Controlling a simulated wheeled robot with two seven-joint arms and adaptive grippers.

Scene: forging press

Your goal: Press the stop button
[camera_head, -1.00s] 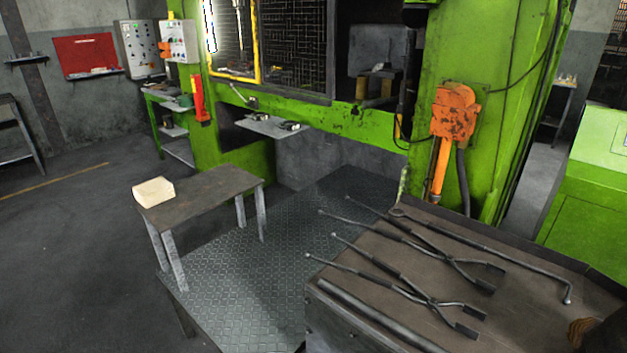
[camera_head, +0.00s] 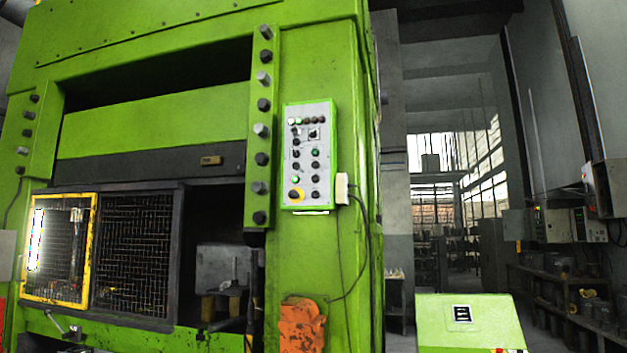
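A grey control panel (camera_head: 309,160) with a green edge is mounted on the right column of the green press. It carries several black knobs, a few green buttons and a row of small lamps at the top. Any lettering is too small to read, so I cannot confirm which one is the stop button. Neither of my grippers is in view, and nothing is touching the panel.
The green press fills the left side, with a yellow-framed mesh guard (camera_head: 60,250) at lower left. An orange device (camera_head: 301,325) is on the column below the panel. A cable hangs beside the panel. A green cabinet (camera_head: 468,320) stands at lower right; shelves line the back.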

